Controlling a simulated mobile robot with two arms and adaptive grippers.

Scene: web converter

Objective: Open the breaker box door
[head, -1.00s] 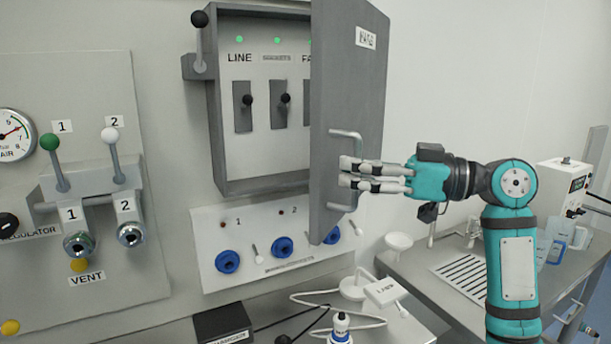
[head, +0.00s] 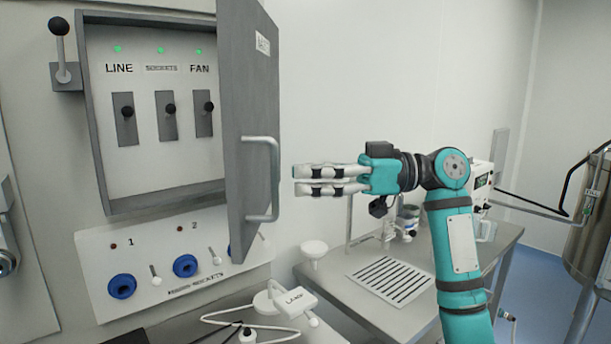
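The grey breaker box (head: 95,150) hangs on the wall at the left. Its door (head: 238,120) stands swung open toward me, hinged at the right side of the box. Inside show the LINE, SOCKETS and FAN switches with green lights above them. The door's bar handle (head: 276,180) is on the door face turned to the right. My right gripper (head: 297,180) is to the right of the handle, pointing left at it, with its two fingers close together and nothing seen between them. It appears apart from the handle. My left gripper is not in view.
Below the box is a socket panel (head: 100,302) with blue sockets. A grey side table (head: 440,262) with a slotted plate stands at the right. A lever (head: 60,50) is left of the box.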

